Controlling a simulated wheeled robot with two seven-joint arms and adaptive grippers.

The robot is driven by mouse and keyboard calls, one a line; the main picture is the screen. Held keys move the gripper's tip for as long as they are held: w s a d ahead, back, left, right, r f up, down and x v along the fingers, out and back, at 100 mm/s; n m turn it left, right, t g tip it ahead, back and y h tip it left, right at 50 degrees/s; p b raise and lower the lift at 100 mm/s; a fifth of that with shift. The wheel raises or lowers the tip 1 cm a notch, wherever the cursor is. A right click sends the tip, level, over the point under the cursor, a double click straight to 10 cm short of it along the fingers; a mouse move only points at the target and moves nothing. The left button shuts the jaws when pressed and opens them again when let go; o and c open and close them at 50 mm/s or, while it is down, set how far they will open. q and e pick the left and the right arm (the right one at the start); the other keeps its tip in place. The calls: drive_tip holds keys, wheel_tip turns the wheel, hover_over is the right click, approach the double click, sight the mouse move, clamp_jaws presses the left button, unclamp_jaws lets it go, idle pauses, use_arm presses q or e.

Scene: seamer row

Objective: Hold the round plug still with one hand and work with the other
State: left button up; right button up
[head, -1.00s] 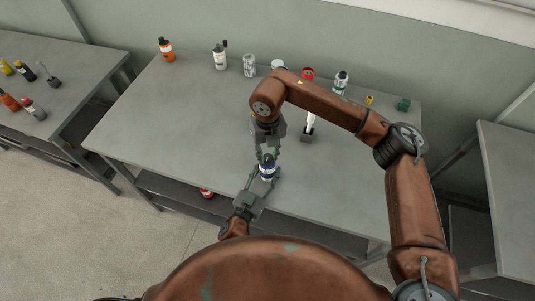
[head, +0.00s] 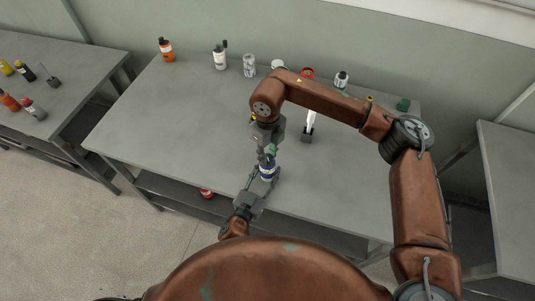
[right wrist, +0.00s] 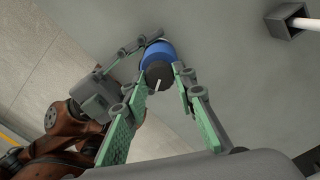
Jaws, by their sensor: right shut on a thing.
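A blue-and-white bottle-like body (head: 267,174) stands upright near the front edge of the table. In the right wrist view its blue side (right wrist: 157,52) shows, with a dark round plug (right wrist: 158,76) bearing a white line on top. My left gripper (head: 262,180) reaches in from the front, one finger on each side of the body, and appears closed on it. My right gripper (right wrist: 168,88) comes from above; its green fingers are shut on the round plug. In the head view the fingers partly hide the plug.
A grey block with a white upright stick (head: 308,127) stands to the right on the table (head: 190,130). An orange bottle (head: 166,50), a white bottle (head: 219,57), a can (head: 249,66) and other items line the back. The table's left part is clear.

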sight(268, 157)
idle(0.3)
drive_tip(key=o, duration=1.2)
drive_tip(key=shift+c, duration=0.2)
wheel_tip(268, 157, up, 12)
use_arm(q)
drive_tip(key=o, duration=1.3)
drive_tip(key=shift+s, duration=0.1)
